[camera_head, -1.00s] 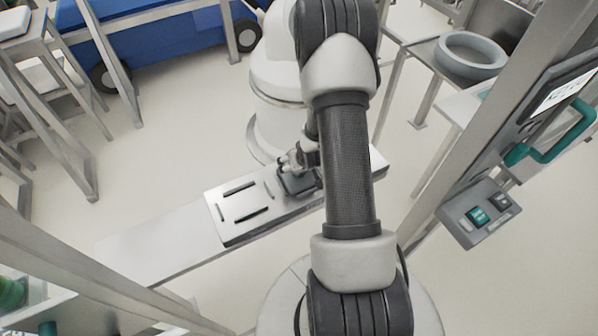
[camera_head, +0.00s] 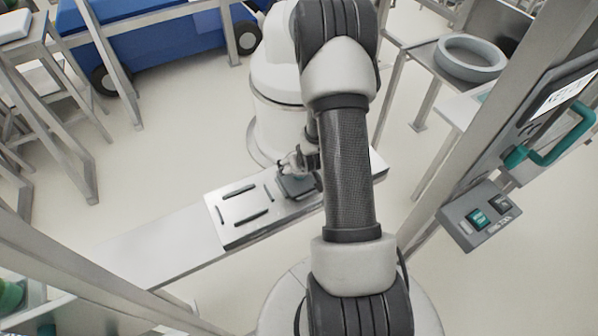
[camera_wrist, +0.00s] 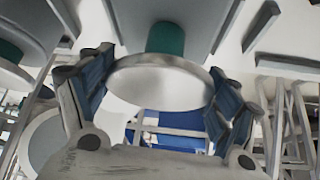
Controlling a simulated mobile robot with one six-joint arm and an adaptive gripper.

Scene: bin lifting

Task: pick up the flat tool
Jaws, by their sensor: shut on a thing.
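The flat tool (camera_head: 297,187) is a dark grey flat piece at the right part of the pale plate on the bench. My gripper (camera_head: 291,162) is right above it. In the wrist view, my gripper (camera_wrist: 160,76) has its blue-padded fingers on both sides of a round metal disc, shut on it. The disc tops a green neck (camera_wrist: 166,38), which joins the grey flat body (camera_wrist: 172,12) of the tool. I cannot tell whether the tool is clear of the plate.
The pale plate (camera_head: 229,228) has several dark slots and lies on a long narrow bench (camera_head: 150,245). A grey ring (camera_head: 470,58) sits on a table at the right. A post with a button box (camera_head: 480,214) stands at the right. A blue cart (camera_head: 150,36) is behind.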

